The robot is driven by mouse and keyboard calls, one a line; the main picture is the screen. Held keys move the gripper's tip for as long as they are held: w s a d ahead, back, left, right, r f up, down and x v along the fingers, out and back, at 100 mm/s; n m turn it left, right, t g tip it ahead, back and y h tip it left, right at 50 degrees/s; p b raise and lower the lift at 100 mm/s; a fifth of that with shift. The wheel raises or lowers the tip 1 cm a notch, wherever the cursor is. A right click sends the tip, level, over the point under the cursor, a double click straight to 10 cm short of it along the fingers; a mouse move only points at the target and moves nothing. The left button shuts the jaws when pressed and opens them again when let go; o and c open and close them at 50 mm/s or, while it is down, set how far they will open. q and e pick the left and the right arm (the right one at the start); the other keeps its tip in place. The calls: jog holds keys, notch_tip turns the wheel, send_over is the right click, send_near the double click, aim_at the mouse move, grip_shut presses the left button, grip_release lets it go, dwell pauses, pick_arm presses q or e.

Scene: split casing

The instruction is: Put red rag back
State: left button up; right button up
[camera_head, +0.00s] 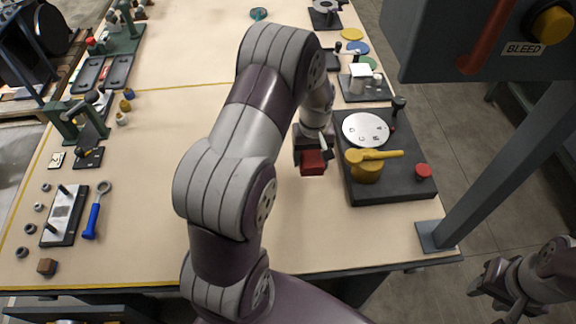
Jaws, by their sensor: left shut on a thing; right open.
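The red rag (313,162) is a small red block-like piece in the middle right of the head view. My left gripper (313,152) is shut on it, above the table beside the left edge of a dark plate. I cannot tell whether the rag touches the table. The fingers partly hide it. My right gripper (496,291) is open and empty at the lower right, out past the table's edge and over the floor.
The dark plate (402,190) carries a white lettered disc (365,130), a yellow lever (368,167) and a red knob (423,170). A grey post (500,172) and a box labelled BLEED (447,55) stand at right. A blue-handled wrench (93,220) lies at left. The table's middle is clear.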

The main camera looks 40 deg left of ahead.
pick_arm(q)
jog(key=a+f, duration=0.1)
jog(key=a, duration=0.1)
jog(key=a+f, duration=0.2)
jog(key=a, duration=0.1)
jog(key=a+f+p, duration=0.1)
jog(key=a+f, duration=0.1)
jog(key=a, duration=0.1)
jog(key=shift+s+a, duration=0.2)
jog(key=shift+s, duration=0.2)
jog(key=shift+a+f, duration=0.2)
jog(key=shift+f, duration=0.15)
notch_tip(320, 180, down, 3)
jog(key=shift+s+r+p, duration=0.1)
jog(key=shift+p, duration=0.35)
jog(key=shift+f, duration=0.5)
jog(key=shift+f, duration=0.15)
jog(key=o, duration=1)
